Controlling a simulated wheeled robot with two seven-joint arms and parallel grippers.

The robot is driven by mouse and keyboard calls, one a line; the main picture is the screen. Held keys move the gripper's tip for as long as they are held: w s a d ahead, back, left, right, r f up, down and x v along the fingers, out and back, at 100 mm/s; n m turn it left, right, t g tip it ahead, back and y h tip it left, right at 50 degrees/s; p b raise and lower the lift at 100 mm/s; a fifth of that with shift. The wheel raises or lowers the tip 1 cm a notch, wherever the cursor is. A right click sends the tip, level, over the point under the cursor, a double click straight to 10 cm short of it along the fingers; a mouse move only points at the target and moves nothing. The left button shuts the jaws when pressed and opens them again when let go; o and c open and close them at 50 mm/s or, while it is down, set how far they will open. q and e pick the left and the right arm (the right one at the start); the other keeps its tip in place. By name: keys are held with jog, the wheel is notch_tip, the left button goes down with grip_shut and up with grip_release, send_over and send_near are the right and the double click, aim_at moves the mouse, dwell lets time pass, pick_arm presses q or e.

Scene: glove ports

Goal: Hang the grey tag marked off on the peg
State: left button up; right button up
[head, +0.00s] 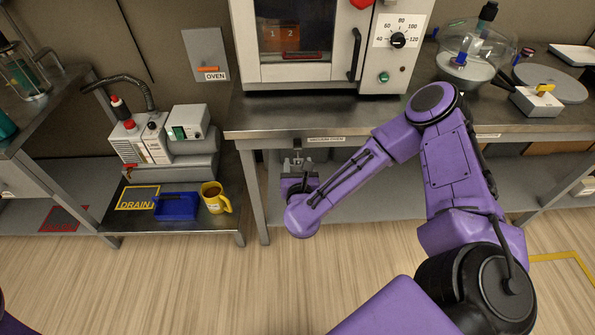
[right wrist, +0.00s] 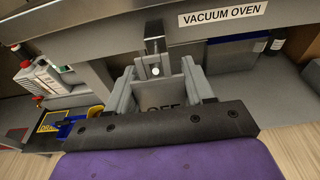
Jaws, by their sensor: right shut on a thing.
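The grey tag (right wrist: 160,93) is between the two fingers of my right gripper (right wrist: 158,82), with the dark letters OFF partly hidden by the gripper body in the right wrist view. My right gripper (head: 298,172) is shut on it, below the bench's front edge. The peg (right wrist: 155,71) shows as a small bright tip on a dark bracket (right wrist: 153,38), just beyond the tag's upper edge. I cannot tell whether the tag touches the peg or is around it. In the head view the tag is too small to make out. My left gripper is out of view.
The bench (head: 270,118) carries an oven (head: 415,80) and overhangs the gripper. A bench leg (head: 252,190) stands close on the left. Further left, a low shelf holds a pump (head: 140,142), a blue tray (head: 177,207) and a yellow mug (head: 214,198). The floor in front is clear.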

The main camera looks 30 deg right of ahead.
jog(key=shift+w+d, duration=0.35)
jog(key=shift+w, duration=0.2)
jog(key=shift+c, duration=0.3)
jog(key=shift+w+d+f+b, duration=0.1)
jog(key=shift+w+f+b, duration=0.1)
jog(key=shift+b, duration=0.2)
jog(key=shift+c, duration=1.2)
jog(key=shift+w+d+f+b, duration=0.25)
jog(key=shift+w+f+b, duration=0.1)
jog(key=shift+w+b, duration=0.15)
jog(key=shift+s, duration=0.1)
jog(key=o, duration=1.4)
